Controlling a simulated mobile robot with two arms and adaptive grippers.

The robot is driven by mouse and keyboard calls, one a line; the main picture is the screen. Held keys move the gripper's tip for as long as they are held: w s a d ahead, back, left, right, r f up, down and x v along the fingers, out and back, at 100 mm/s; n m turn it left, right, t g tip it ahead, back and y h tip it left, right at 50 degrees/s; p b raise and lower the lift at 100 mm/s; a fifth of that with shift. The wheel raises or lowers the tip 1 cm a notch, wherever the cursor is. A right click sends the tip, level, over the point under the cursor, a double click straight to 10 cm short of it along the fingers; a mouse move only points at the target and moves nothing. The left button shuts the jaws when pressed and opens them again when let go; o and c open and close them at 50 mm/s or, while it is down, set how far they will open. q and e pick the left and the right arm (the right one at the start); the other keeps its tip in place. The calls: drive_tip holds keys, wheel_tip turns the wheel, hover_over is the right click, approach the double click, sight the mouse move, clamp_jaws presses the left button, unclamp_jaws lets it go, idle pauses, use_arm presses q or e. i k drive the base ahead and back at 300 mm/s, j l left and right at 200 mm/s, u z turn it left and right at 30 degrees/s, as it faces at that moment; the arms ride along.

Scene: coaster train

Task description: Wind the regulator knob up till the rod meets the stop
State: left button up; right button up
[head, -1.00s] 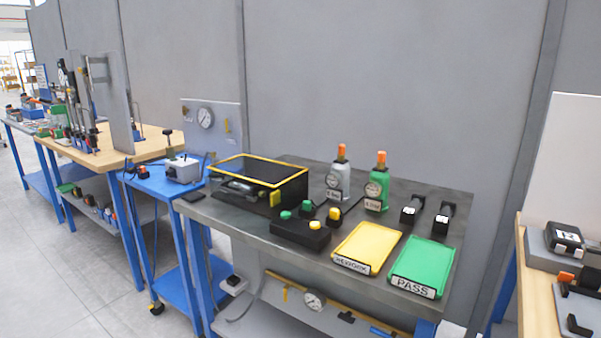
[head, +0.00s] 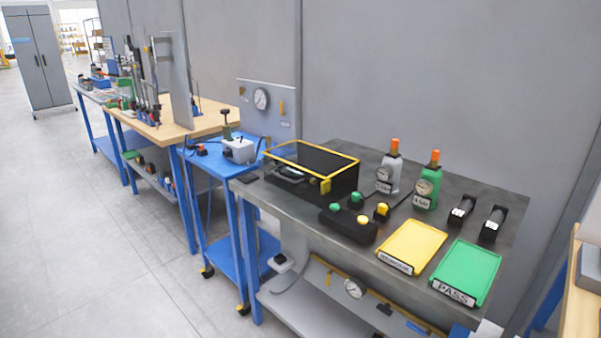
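A round pressure gauge (head: 262,99) is mounted on a grey upright panel (head: 284,120) behind the blue cart, with a yellow handle or tag at its right. A small device with a black knob on a stem (head: 226,118) stands on the blue cart, beside a light grey box (head: 240,151). I cannot tell which part is the regulator knob, and I cannot make out the rod or the stop. Neither of my grippers shows in the head view.
A grey bench (head: 460,195) holds a yellow-framed black box (head: 312,160), a button box (head: 349,224), a yellow tray (head: 412,246) and a green PASS tray (head: 467,272). A blue cart (head: 212,160) and wooden-topped bench (head: 180,128) stand left. Floor (head: 100,250) is clear at the left.

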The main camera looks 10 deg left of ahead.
sight(385, 309)
drive_tip(key=i+l+z, duration=0.15)
drive_tip(key=i, duration=0.5)
drive_tip(key=j+z, duration=0.35)
drive_tip(key=j, duration=0.45)
drive_tip(key=k+j+z, duration=0.1)
drive_tip(key=j+z, duration=0.2)
drive_tip(key=j, duration=0.5)
